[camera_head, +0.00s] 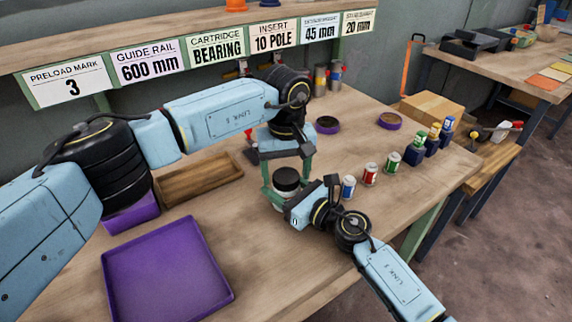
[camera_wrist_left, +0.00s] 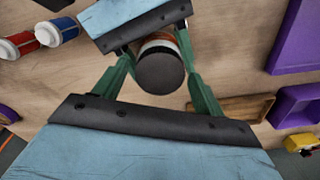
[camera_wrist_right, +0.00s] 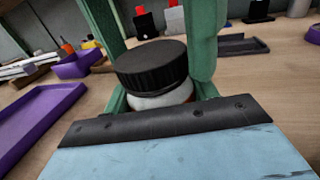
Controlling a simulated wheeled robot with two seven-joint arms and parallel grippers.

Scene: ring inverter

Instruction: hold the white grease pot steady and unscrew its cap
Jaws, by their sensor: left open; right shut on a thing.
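The white grease pot (camera_wrist_right: 160,98) stands upright on the table under a black ribbed cap (camera_head: 286,179). The cap sits on the pot; it also shows from above in the left wrist view (camera_wrist_left: 160,73). My right gripper (camera_head: 288,203) is shut on the pot's body from the front, low below the cap. My left gripper (camera_head: 286,186) points down from above, its green fingers open on either side of the cap. In the left wrist view the fingers (camera_wrist_left: 160,65) stand apart from the cap with gaps. Most of the pot's body is hidden by the right gripper.
A purple tray (camera_head: 168,270) and a wooden tray (camera_head: 199,180) lie left of the pot. Several small cans, including a red one (camera_head: 370,174), and dark bottles (camera_head: 415,149) stand to the right. Purple rings (camera_head: 327,125) lie behind. A label shelf (camera_head: 200,48) spans the back.

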